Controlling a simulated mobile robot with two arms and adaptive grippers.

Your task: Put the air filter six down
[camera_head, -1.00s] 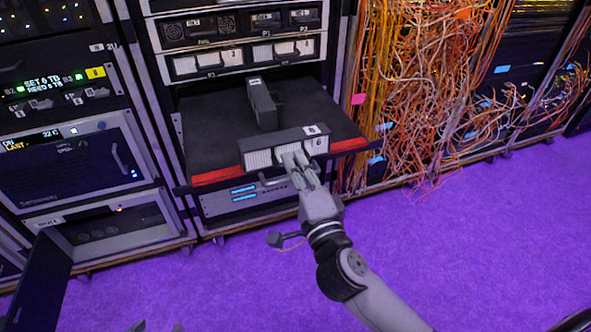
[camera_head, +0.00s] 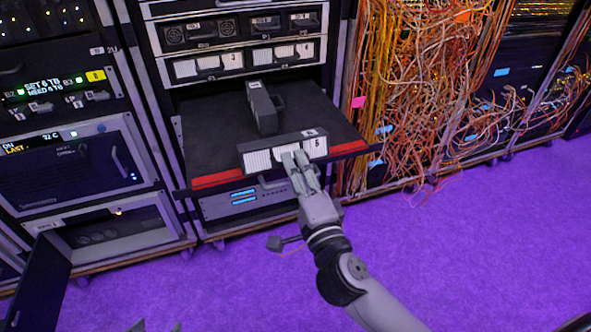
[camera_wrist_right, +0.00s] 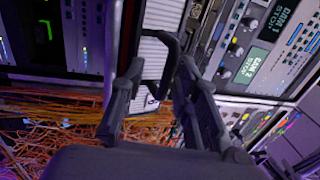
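Air filter six (camera_head: 285,152) is a dark box with a white pleated front and a label reading 6. It sits at the front edge of the pulled-out black shelf (camera_head: 210,130). My right gripper (camera_head: 296,160) is at the middle of its front. In the right wrist view the filter's pleated face (camera_wrist_right: 150,58) stands beyond the fingers (camera_wrist_right: 160,75). Its dark handle (camera_wrist_right: 172,58) lies between the fingertips, which look apart, with a gap beside the handle. The fingers hide part of the filter's front.
Another dark filter-like block (camera_head: 263,108) with a handle stands behind on the shelf. More filters (camera_head: 210,65) sit in the rack above. Orange cables (camera_head: 420,90) hang at right. The purple floor (camera_head: 460,250) is clear.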

